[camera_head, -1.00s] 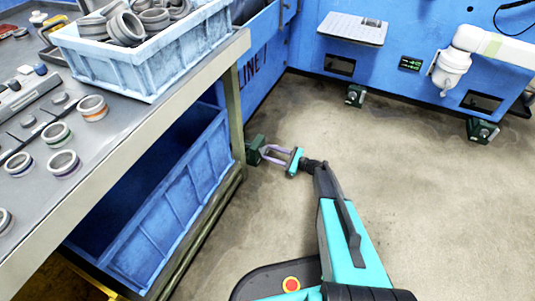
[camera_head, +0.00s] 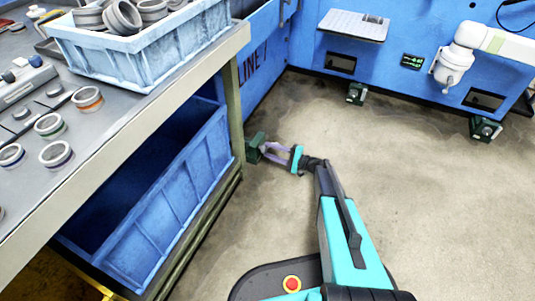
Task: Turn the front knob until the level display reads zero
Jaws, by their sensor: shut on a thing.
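My gripper (camera_head: 264,150) reaches low beside the bench leg, just above the floor. Its lavender fingers are shut at the front of a dark green block (camera_head: 254,145); the small knob on it is mostly hidden between the fingertips. Similar green blocks with round knobs sit under the blue machine wall, one at its middle (camera_head: 356,93) and one at its right (camera_head: 485,129). The level display (camera_head: 412,61) is a small black panel with green characters on the blue wall; its digits are too small to read.
A grey bench (camera_head: 113,131) stands on the left with several rings and a light-blue crate (camera_head: 150,62) of rings. A blue bin (camera_head: 165,210) sits under it. A white device (camera_head: 453,66) hangs on the wall at right. The concrete floor right of my arm is clear.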

